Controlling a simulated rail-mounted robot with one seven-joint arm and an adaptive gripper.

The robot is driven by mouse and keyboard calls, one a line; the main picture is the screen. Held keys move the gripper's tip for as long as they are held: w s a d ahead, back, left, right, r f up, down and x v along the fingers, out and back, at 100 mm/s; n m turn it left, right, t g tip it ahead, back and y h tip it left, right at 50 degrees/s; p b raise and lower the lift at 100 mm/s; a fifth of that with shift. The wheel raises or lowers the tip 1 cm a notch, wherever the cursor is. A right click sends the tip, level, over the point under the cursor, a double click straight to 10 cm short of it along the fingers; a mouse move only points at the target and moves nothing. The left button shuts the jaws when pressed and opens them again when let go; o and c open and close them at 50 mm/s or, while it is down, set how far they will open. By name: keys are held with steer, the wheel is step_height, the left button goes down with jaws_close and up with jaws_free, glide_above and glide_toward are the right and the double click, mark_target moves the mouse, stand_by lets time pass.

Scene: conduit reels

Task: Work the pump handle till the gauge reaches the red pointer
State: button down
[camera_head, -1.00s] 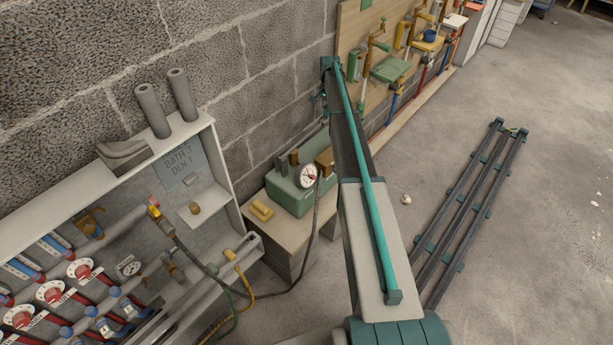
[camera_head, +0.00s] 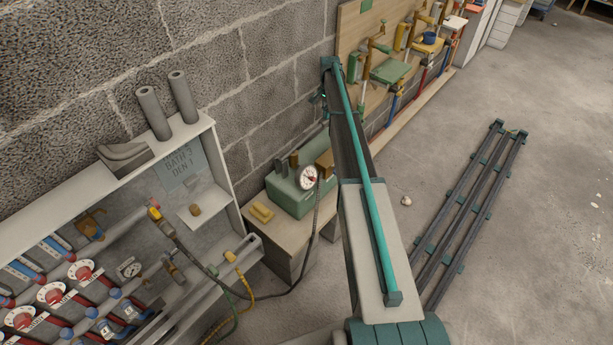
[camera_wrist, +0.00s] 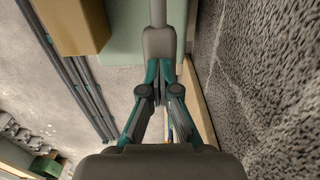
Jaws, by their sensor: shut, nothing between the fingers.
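The green pump (camera_head: 291,193) stands on a low bench by the wall. Its round white gauge (camera_head: 308,177) faces the camera; the needle and red pointer are too small to read. In the wrist view, the grey pump handle (camera_wrist: 160,42) rises on a thin rod, just past my fingertips. My gripper (camera_wrist: 160,72) is shut with nothing held, its tips against or very near the handle's end; I cannot tell whether they touch. In the head view my arm hides the handle, and only small teal parts of my gripper (camera_head: 320,105) show.
A brown block (camera_head: 324,163) sits on the pump and a yellow piece (camera_head: 261,212) on the bench (camera_head: 285,232). A black hose (camera_head: 285,291) runs from the gauge to the valve panel (camera_head: 225,180) at left. Dark rails (camera_head: 470,210) lie on the floor at right.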

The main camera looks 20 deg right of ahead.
step_height(320, 180, up, 8)
steer(key=p, duration=0.3)
stand_by(0.5)
stand_by(0.6)
steer(key=shift+f+b, duration=1.4)
steer(key=shift+f, duration=2.5)
steer(key=shift+f+b, duration=0.65)
steer(key=shift+f, duration=1.05)
step_height(320, 180, up, 11)
steer(key=p, duration=0.4)
steer(key=shift+r, duration=0.2)
steer(key=shift+w+f, duration=0.1)
steer(key=shift+f, duration=0.55)
